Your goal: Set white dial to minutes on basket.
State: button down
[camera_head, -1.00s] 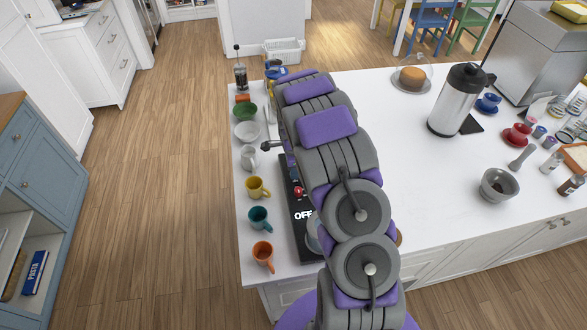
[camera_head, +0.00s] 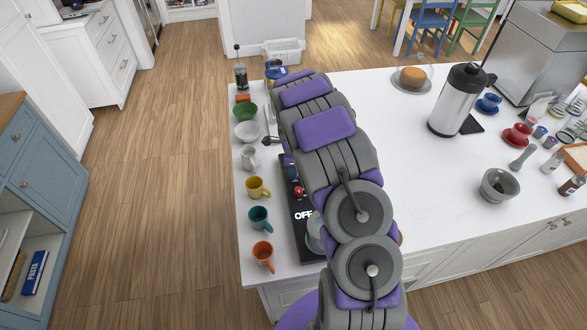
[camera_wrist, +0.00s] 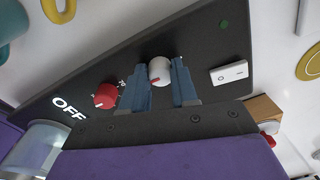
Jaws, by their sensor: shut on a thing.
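The white dial (camera_wrist: 160,70) is on a black panel (camera_wrist: 90,69) in the wrist view, with a red pointer mark on its lower left side. My gripper (camera_wrist: 159,66) is shut on the white dial, with one blue-grey finger on each side of it. In the head view my arm hides the white dial and the fingers. The panel (camera_head: 301,231) shows there beside my arm, with OFF lit on it. A white basket (camera_head: 284,51) stands beyond the counter's far end; I can read no number on it.
A red dial (camera_wrist: 105,96) and a white rocker switch (camera_wrist: 229,73) flank the white dial. Orange (camera_head: 263,253), teal (camera_head: 259,218) and yellow (camera_head: 257,187) mugs line the counter's left edge. A steel flask (camera_head: 457,100) stands right of my arm; the counter between is clear.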

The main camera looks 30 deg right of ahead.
jog(key=c, duration=0.9)
grip_release()
jog(key=shift+w, duration=0.15)
jog(key=shift+o, duration=0.2)
jog(key=shift+r, duration=0.1)
notch_tip(320, 180, up, 17)
jog(key=shift+s, duration=0.3)
jog(key=shift+a, duration=0.1)
